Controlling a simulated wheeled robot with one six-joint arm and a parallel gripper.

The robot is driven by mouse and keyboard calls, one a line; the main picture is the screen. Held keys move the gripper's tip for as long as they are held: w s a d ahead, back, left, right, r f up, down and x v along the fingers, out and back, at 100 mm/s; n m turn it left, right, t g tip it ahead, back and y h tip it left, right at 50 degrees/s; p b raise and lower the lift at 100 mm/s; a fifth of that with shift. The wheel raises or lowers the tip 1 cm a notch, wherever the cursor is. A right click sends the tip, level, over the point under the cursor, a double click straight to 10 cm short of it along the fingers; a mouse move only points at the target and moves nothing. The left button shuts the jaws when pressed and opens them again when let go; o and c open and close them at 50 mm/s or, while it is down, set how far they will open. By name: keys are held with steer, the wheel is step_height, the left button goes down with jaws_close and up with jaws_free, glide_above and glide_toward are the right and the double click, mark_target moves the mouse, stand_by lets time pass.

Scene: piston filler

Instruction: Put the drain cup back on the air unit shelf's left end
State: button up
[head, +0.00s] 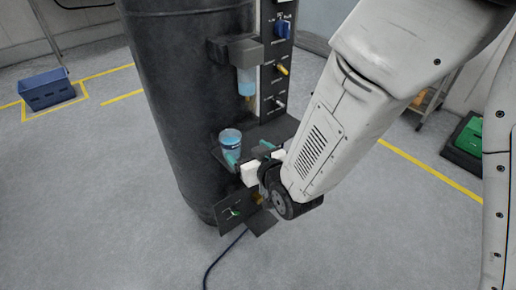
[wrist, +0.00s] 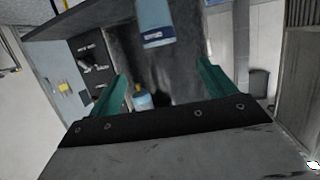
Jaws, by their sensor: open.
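The drain cup (head: 230,139), a clear cup with blue contents, stands upright at the left end of the dark air unit shelf (head: 270,130). My gripper (head: 247,151) is open with teal fingers at the shelf's front; the left finger overlaps the cup's lower part in the head view. In the wrist view, which looks upside down, the cup (wrist: 155,25) hangs from the top edge beyond my open fingers (wrist: 160,73), with nothing between them. The shelf (wrist: 90,18) shows at the upper left there. Any contact between finger and cup cannot be told.
The black tank (head: 175,110) stands behind the shelf. A filter bowl (head: 246,82) hangs above it, beside a panel with a blue knob (head: 282,28) and valves. A small panel (head: 238,213) sits below. A blue bin (head: 46,89) is far left on open floor.

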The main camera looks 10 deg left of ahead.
steer(key=shift+s, duration=0.1)
steer(key=d+r+m+g+h, duration=0.25)
steer(key=d+r, duration=0.25)
steer(key=d, duration=0.6)
steer(key=d+r+m+g+h, duration=0.15)
steer(key=d+r+h, duration=0.3)
steer(key=d, duration=0.65)
steer(key=s+d+r+m+g+h, duration=0.1)
steer(key=s+d+r+m+g, duration=0.1)
steer(key=s+d, duration=0.6)
steer(key=s+d+r+m+g+h, duration=0.1)
steer(key=s+d+r+g, duration=0.3)
steer(key=s+d, duration=0.5)
steer(key=s+r+m, duration=0.1)
steer(key=s, duration=0.3)
steer(key=shift+r, duration=0.4)
steer(key=shift+s, duration=0.1)
